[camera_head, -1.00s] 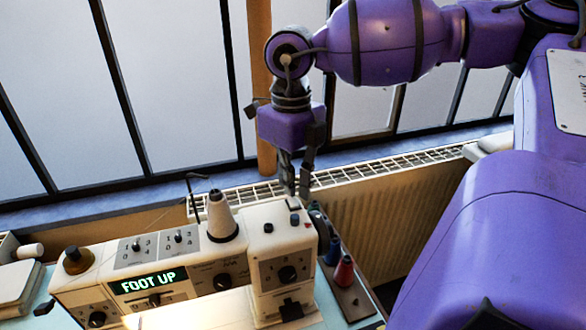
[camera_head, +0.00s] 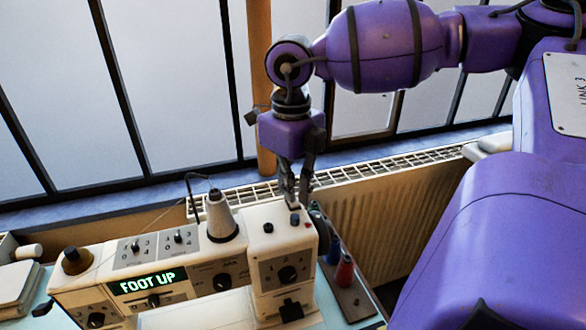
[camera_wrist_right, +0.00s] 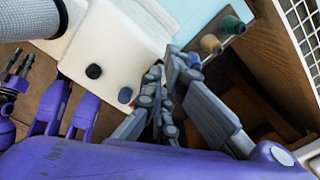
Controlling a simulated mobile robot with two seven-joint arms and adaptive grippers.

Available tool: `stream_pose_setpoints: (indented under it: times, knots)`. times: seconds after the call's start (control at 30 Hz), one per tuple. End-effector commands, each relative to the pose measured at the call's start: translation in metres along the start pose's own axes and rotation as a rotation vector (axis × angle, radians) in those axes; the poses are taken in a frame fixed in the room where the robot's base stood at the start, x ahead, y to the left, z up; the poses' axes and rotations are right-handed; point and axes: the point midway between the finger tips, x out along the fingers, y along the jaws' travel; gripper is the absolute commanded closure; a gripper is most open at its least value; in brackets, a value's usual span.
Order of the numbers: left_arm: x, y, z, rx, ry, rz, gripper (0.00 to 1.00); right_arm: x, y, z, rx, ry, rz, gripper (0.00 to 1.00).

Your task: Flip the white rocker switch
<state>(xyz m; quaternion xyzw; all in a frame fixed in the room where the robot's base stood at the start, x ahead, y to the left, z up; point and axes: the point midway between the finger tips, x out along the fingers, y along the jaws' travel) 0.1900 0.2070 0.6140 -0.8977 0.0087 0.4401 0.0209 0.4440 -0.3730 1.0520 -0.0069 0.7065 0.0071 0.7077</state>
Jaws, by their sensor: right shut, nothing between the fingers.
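The sewing machine (camera_head: 205,262) stands on the table, its display (camera_head: 147,281) reading "FOOT UP". My right gripper (camera_head: 296,204) is shut and empty, pointing down with its fingertips over the right end of the machine's top. The fingers cover the spot just behind the blue button (camera_head: 295,219), where a small pale, dark-rimmed switch showed earlier. I cannot see that switch or its tilt now, nor tell whether the fingertips touch it. In the right wrist view the fingers (camera_wrist_right: 163,88) reach down beside the blue button (camera_wrist_right: 125,95).
A black knob (camera_head: 268,228) is left of the blue button, and a white thread cone (camera_head: 221,216) stands further left. Coloured spools (camera_head: 345,271) stand on a dark rack (camera_head: 352,298) at the right. A radiator (camera_head: 357,236) is behind.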

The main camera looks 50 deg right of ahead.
Motion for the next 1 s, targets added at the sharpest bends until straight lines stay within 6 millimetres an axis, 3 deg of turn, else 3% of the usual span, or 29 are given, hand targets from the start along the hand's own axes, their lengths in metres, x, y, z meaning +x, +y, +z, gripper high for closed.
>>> stream_pose_setpoints:
  times: [0.23, 1.0]
  knots:
    - [0.000, 0.000, -0.001, 0.000, 0.001, 0.000, 0.75, -0.002, 0.000, -0.001, 0.000, 0.003, 0.000, 1.00]
    - [-0.005, -0.001, -0.012, 0.000, 0.015, -0.001, 0.75, -0.063, -0.001, 0.000, 0.001, 0.000, -0.001, 1.00]
